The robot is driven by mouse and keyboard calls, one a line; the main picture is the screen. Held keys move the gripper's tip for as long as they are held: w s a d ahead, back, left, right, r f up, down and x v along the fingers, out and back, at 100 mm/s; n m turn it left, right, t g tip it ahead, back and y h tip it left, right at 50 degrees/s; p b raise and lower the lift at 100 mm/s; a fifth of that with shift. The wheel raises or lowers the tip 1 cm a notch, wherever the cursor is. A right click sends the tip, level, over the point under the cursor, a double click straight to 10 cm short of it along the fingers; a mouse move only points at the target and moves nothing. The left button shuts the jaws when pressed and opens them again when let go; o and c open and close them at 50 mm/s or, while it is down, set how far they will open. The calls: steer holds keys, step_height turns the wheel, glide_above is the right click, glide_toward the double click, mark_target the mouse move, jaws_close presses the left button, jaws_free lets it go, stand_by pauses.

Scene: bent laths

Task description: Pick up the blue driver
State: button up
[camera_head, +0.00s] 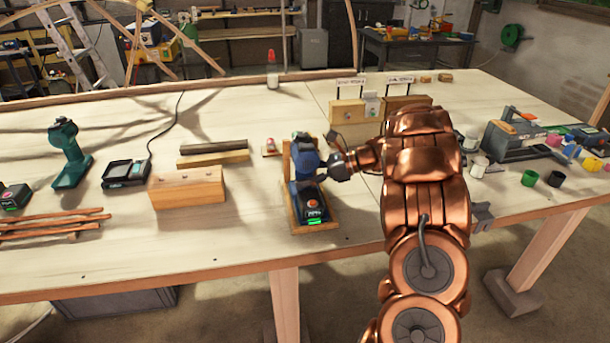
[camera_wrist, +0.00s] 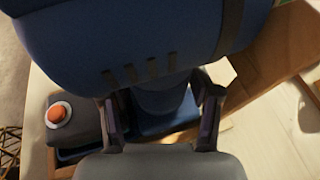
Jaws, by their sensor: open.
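The blue driver (camera_head: 305,158) stands upright in a small wooden stand (camera_head: 331,222) near the table's front edge, with its dark battery base at the bottom. My gripper (camera_head: 330,165) is at its right side, with its fingers partly hidden by the driver and the wrist. In the wrist view the driver's blue body (camera_wrist: 130,40) fills the top. My gripper (camera_wrist: 162,108) is open there, with one finger on each side of the blue handle. I cannot tell whether either finger touches it.
A wooden block (camera_head: 187,188) lies left of the stand. A green driver (camera_head: 70,155) and a charger (camera_head: 126,174) stand farther left. Wooden blocks (camera_head: 348,112) stand behind. Small coloured cups (camera_head: 530,178) are at right. The table between the laths and the wooden block is clear.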

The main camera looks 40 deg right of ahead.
jaws_close()
stand_by(0.6)
